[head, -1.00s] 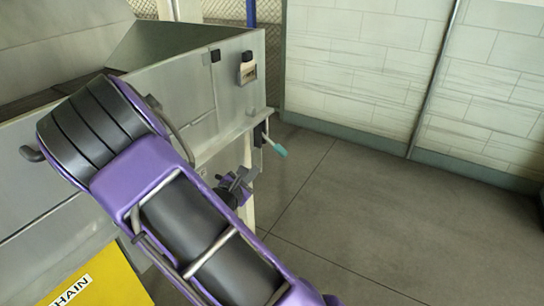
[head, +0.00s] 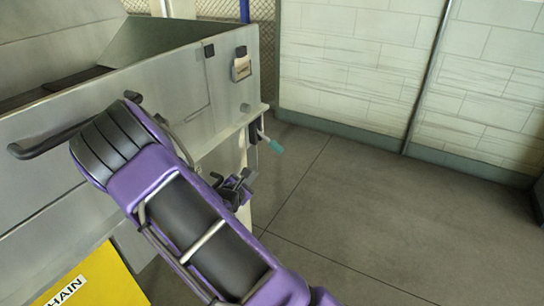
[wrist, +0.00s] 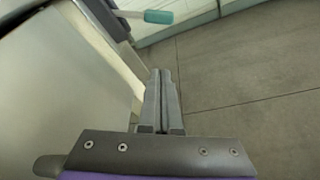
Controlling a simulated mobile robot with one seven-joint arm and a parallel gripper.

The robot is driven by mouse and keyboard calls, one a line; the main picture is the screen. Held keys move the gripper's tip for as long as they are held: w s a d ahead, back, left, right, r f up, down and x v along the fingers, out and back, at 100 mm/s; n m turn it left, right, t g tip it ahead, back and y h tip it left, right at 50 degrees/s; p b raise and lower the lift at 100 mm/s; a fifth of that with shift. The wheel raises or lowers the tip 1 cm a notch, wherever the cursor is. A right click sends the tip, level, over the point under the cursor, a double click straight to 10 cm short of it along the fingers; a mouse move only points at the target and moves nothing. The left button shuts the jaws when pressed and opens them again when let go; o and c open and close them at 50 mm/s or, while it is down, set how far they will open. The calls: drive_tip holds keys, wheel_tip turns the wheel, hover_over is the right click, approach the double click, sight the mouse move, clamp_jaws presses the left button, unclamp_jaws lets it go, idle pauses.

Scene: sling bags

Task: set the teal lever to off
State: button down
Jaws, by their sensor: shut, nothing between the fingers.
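The teal lever (head: 275,146) sticks out from a dark mount on the right end of the grey metal machine, tilted down to the right in the head view. In the wrist view its teal handle (wrist: 158,17) is at the top, pointing right from a pale shaft. My gripper (head: 242,180) is below and left of the lever in the head view, apart from it. In the wrist view the fingers of my gripper (wrist: 162,75) are shut together and empty, with the lever beyond their tips. Any off marking is not readable.
The grey machine (head: 180,90) with its open trough fills the left. A label plate (head: 241,68) is on its end, above the lever. A yellow sign (head: 95,285) is at lower left. The floor (head: 350,210) to the right is clear up to the pale wall (head: 350,60).

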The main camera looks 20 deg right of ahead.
drive_tip(key=b+x, duration=0.1)
drive_tip(key=x, duration=1.2)
drive_tip(key=r, duration=0.1)
drive_tip(key=d+r, duration=0.1)
drive_tip(key=s+r, duration=0.1)
drive_tip(key=shift+d+r, duration=0.2)
drive_tip(key=shift+d, duration=0.15)
drive_tip(key=r+p, duration=0.1)
drive_tip(key=r+n+p, duration=0.1)
drive_tip(key=p, duration=0.1)
drive_tip(key=s+d+r+n+g+p, duration=0.1)
drive_tip(key=shift+s+r+h+p, duration=0.1)
drive_tip(key=shift+r+h+p, duration=0.15)
drive_tip(key=shift+h+p, duration=0.05)
drive_tip(key=shift+s+d+r+p, duration=0.1)
drive_tip(key=shift+d+r+p, duration=0.05)
drive_tip(key=shift+r+p, duration=0.2)
drive_tip(key=shift+s+d+r+p, duration=0.1)
drive_tip(key=shift+r+p, duration=0.1)
drive_tip(key=shift+r, duration=0.15)
wheel_tip(320, 180, up, 6)
drive_tip(key=n+p, duration=0.1)
drive_tip(key=p, duration=0.1)
hover_over(277, 147)
drive_tip(key=s+a, duration=0.1)
drive_tip(key=shift+s+g, duration=0.2)
drive_tip(key=shift+g, duration=0.1)
